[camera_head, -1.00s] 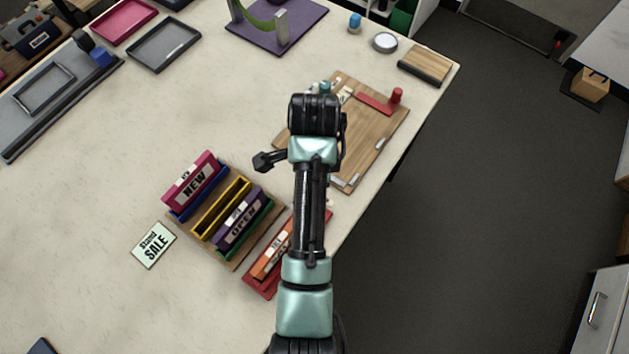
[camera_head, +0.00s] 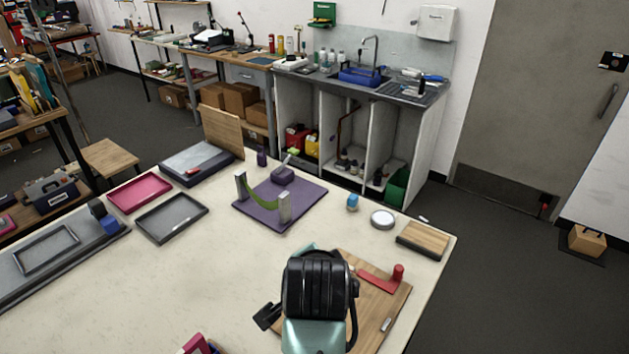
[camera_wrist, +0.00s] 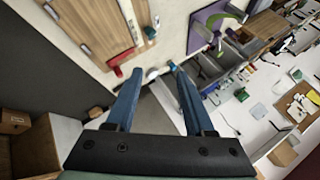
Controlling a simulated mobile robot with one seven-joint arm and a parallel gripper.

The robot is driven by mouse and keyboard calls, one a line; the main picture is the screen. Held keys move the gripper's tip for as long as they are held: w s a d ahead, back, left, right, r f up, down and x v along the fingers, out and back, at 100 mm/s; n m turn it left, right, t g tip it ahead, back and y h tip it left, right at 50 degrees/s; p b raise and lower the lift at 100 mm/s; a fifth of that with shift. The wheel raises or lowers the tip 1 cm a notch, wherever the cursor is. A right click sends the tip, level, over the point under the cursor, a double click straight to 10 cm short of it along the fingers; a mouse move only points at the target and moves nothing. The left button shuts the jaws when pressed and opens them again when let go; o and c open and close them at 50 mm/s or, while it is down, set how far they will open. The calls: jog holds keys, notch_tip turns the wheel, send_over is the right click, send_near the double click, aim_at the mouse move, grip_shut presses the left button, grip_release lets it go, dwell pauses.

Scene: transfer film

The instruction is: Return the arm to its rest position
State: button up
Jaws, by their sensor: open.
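My arm shows at the bottom centre of the head view, its black wrist joint (camera_head: 318,285) above the near right part of the table. It hides part of the wooden board. In the wrist view my gripper (camera_wrist: 155,82) has its two blue fingers apart with nothing between them. Beyond the fingers lie the table edge, the floor and the room. In the head view the fingers are hidden behind the wrist.
The table (camera_head: 130,290) bears a wooden board (camera_head: 385,305) with a red piece (camera_head: 385,278), a purple mat (camera_head: 305,205) with a green strip, a white round dish (camera_head: 382,219), a wood block (camera_head: 424,238) and trays (camera_head: 172,218). Open floor (camera_head: 520,290) lies right.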

notch_tip(320, 180, up, 26)
jog(key=n+t+b, duration=0.3)
jog(key=n+t, duration=0.3)
jog(key=t, duration=0.5)
jog(key=s+r+n+t+b, duration=0.1)
jog(key=s+r+n+t, duration=0.4)
jog(key=s+r, duration=0.9)
notch_tip(320, 180, up, 3)
jog(key=t, duration=0.3)
jog(key=shift+s+a+n, duration=0.25)
jog(key=shift+n, duration=0.05)
